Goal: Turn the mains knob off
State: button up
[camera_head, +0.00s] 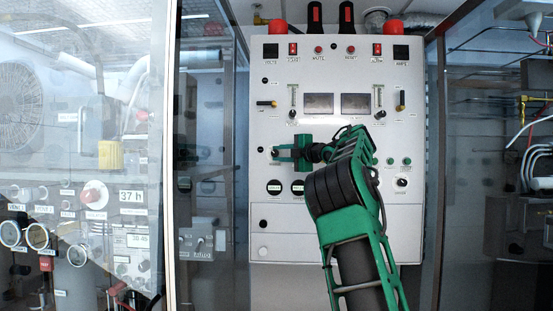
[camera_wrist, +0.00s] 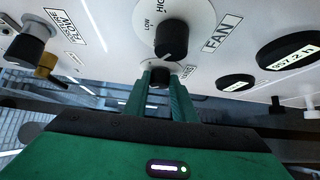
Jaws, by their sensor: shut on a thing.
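My gripper (camera_head: 283,153) reaches the left side of the white control panel (camera_head: 333,220) in the head view. In the wrist view its two green fingers (camera_wrist: 161,84) are closed on a small black knob (camera_wrist: 160,76), which I take to be the mains knob. The fingers hide much of this knob, and the small label beside it is too small to read surely. The knob's pointer direction cannot be told. A larger black fan knob (camera_wrist: 171,40), on a round LOW–HIGH dial, sits just beyond the fingertips.
Round black meters (camera_wrist: 288,50) lie to the right in the wrist view. A black and brass fitting (camera_wrist: 35,45) protrudes at the left. In the head view, glass doors (camera_head: 212,200) flank the panel, and red and black switches (camera_head: 293,49) line its top.

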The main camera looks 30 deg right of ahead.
jog(key=shift+a, duration=0.1)
jog(key=o, duration=1)
jog(key=shift+w, duration=0.1)
jog(key=shift+s, duration=0.35)
jog(key=s, duration=0.3)
jog(key=s+d, duration=0.1)
jog(key=s, duration=0.2)
jog(key=s+d, duration=0.1)
jog(key=s, duration=0.2)
jog(key=shift+s+d, duration=0.1)
jog(key=shift+s, duration=0.3)
